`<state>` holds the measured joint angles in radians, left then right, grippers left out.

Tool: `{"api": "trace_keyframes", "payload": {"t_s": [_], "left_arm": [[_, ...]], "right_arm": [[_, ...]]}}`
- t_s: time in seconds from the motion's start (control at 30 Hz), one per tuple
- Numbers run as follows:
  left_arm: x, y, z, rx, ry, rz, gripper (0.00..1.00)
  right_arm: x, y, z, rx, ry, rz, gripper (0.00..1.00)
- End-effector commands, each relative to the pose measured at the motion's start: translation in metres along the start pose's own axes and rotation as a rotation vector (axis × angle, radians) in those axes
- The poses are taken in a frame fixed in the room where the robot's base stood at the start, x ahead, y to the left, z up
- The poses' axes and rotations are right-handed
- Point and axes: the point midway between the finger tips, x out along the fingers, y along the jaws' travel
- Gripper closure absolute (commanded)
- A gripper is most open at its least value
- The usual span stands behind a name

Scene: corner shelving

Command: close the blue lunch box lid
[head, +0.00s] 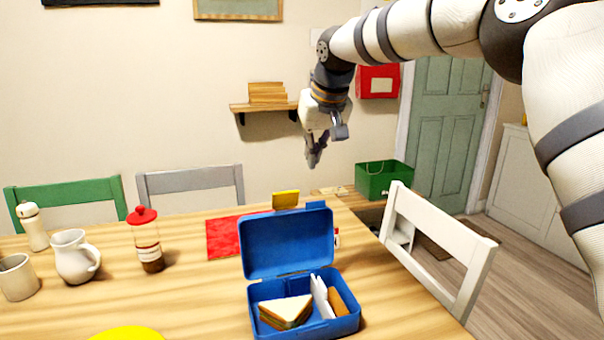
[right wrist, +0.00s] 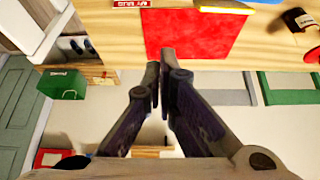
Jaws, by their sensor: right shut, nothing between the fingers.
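The blue lunch box (head: 304,333) stands on the table with its lid (head: 288,244) raised upright at the back. A sandwich (head: 286,311) lies in its left part, and white and orange-brown pieces stand in the right part. My right gripper (head: 312,160) is in the air behind and above the lid, pointing down, apart from it. Its fingers (right wrist: 158,72) are shut and empty in the right wrist view. My left gripper does not show.
A red mat (head: 222,239) lies behind the box, with a yellow object (head: 285,199) beyond the lid. A red-topped jar (head: 147,240), a white jug (head: 74,257) and a mug (head: 18,278) stand left. Chairs surround the table; a white chair (head: 436,246) is at right.

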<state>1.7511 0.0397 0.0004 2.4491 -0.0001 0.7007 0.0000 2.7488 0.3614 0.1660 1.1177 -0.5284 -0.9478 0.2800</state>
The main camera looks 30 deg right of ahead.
Motion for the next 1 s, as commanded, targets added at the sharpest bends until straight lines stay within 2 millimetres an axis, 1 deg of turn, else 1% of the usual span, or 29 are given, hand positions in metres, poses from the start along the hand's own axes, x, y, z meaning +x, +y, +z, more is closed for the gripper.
{"api": "trace_keyframes", "payload": {"t_s": [0.07,0.17,0.3,0.5,0.57,0.6,0.67,0.83,1.0], "left_arm": [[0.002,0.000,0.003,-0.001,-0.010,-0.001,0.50],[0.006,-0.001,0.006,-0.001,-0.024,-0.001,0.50],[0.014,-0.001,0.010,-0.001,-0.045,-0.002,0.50],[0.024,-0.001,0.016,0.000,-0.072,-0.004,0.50],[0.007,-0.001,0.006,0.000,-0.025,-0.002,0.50],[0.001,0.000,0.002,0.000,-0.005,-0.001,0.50],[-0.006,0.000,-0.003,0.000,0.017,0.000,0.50],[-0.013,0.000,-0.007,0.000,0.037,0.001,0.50],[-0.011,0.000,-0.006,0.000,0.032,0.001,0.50]], "right_arm": [[0.009,0.000,0.001,0.000,-0.003,0.000,1.00],[0.030,0.000,0.002,0.001,-0.007,-0.001,1.00],[0.063,-0.001,0.003,0.000,-0.009,0.000,1.00],[0.106,0.000,0.003,0.000,-0.008,0.001,1.00],[0.082,0.000,0.006,0.000,0.008,-0.004,1.00],[0.075,0.000,0.010,-0.001,0.014,-0.005,1.00],[0.069,0.000,0.016,0.000,0.016,-0.006,1.00],[0.068,0.000,0.028,0.001,0.008,-0.003,1.00],[0.073,0.000,0.032,0.000,0.001,-0.001,1.00]]}}
